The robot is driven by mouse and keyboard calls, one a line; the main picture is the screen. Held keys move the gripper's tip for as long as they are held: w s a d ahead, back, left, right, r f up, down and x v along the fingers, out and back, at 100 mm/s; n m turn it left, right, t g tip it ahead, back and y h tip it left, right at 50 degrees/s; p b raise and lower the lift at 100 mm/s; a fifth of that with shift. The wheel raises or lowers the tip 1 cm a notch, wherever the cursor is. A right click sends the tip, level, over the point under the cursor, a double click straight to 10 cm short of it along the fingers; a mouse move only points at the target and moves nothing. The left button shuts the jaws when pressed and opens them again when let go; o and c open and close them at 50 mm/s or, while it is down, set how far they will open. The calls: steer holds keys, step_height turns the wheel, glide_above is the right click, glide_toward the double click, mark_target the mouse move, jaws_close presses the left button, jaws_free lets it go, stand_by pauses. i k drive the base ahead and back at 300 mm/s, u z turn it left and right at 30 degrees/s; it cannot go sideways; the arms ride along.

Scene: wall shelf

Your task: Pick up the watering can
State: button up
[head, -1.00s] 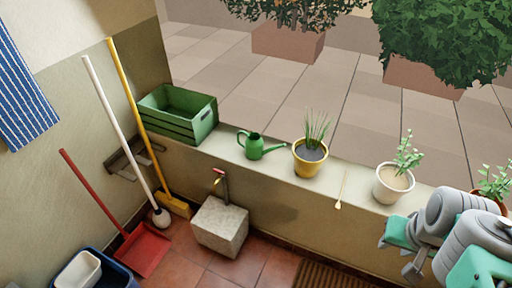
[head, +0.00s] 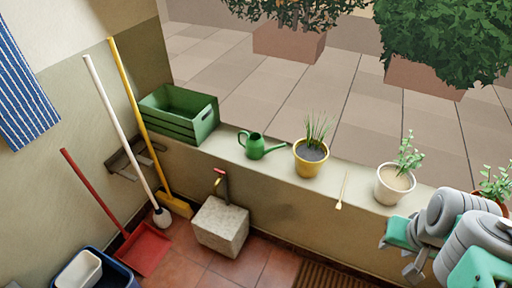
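The green watering can (head: 252,146) stands upright on the ledge of the low wall, between the green crate and the yellow pot. Its handle is on the left and its spout points right. My gripper (head: 412,268) is at the lower right, at the end of my folded grey and teal arm, far from the can. My arm partly hides it, and its fingers are too unclear to tell open from shut. Nothing touches the can.
On the ledge (head: 280,168) are a green crate (head: 180,125), a yellow pot (head: 310,166), a small yellow-ended tool (head: 339,204) and a white pot (head: 391,190). A stone block (head: 220,229) with a tap stands below. Brooms lean at left.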

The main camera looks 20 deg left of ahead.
mark_target(254, 146)
steer(key=k, duration=0.5)
steer(key=u, duration=1.25)
steer(key=i, duration=1.15)
steer(key=u, duration=1.05)
steer(key=i, duration=0.6)
steer(key=z, duration=0.1)
